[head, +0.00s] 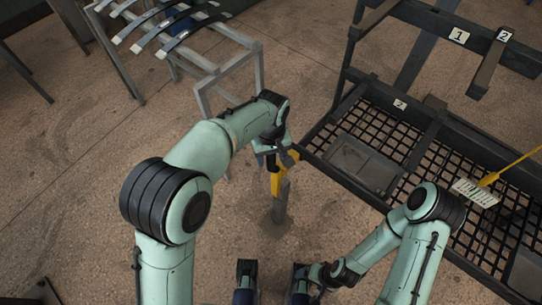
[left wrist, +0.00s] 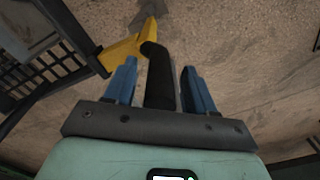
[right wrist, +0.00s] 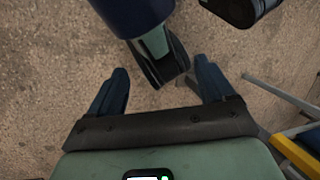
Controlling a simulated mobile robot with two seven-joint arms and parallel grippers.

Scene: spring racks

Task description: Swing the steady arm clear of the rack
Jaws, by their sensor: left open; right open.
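The steady arm (head: 275,184) is yellow and sits on a grey floor post (head: 281,205) beside the rack's near left corner. In the left wrist view its yellow bar (left wrist: 122,52) reaches to the rack's edge; I cannot tell whether they touch. A black handle (left wrist: 160,75) stands out from it. My left gripper (head: 272,155) is open, with its blue fingers (left wrist: 158,75) on either side of the handle, not closed on it. The rack (head: 365,185) is a dark frame with a mesh deck. My right gripper (right wrist: 160,80) is open and empty, low near my own body.
A grey stand (head: 255,60) holding several curved leaf springs (head: 170,35) stands at the back left. Floor left of the post is bare.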

